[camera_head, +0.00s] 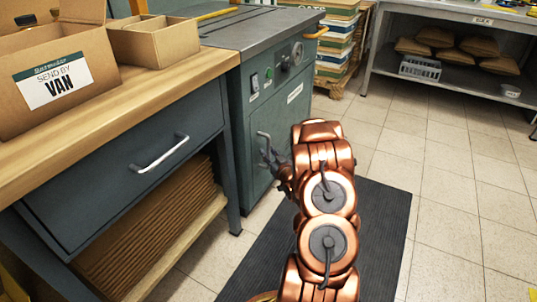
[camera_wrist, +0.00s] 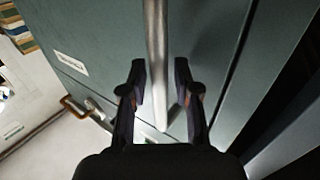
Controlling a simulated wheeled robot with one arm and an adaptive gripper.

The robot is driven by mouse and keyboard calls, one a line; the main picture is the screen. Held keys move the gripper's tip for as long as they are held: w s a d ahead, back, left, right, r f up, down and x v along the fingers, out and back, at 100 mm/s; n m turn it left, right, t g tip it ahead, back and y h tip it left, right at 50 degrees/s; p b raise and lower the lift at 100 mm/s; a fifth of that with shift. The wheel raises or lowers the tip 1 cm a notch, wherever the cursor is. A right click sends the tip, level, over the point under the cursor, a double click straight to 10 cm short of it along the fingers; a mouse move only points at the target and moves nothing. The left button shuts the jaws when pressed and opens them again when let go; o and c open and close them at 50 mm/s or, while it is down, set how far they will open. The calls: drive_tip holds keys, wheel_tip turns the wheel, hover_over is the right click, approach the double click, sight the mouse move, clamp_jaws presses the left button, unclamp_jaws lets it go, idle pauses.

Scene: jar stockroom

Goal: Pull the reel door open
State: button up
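The reel door (camera_head: 262,172) is the grey-green front panel of the metal cabinet and looks flush with it. Its upright metal bar handle (camera_head: 262,136) shows just beside my gripper (camera_head: 274,162). In the wrist view, the handle (camera_wrist: 156,45) runs down between the two dark fingers of my gripper (camera_wrist: 159,82). The fingers are spread, with a gap on each side of the bar. The door face (camera_wrist: 105,30) lies behind the handle. My own arm hides the right part of the door in the head view.
A wooden-topped bench (camera_head: 150,95) with a drawer handle (camera_head: 161,153) and cardboard boxes (camera_head: 62,75) stands close on the left. A dark mat (camera_head: 385,215) lies on the tiled floor. The floor to the right (camera_head: 450,190) is clear. A shelf (camera_head: 455,72) stands behind.

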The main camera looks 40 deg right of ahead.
clamp_jaws()
drive_tip(key=shift+s+d, duration=0.1)
idle(0.4)
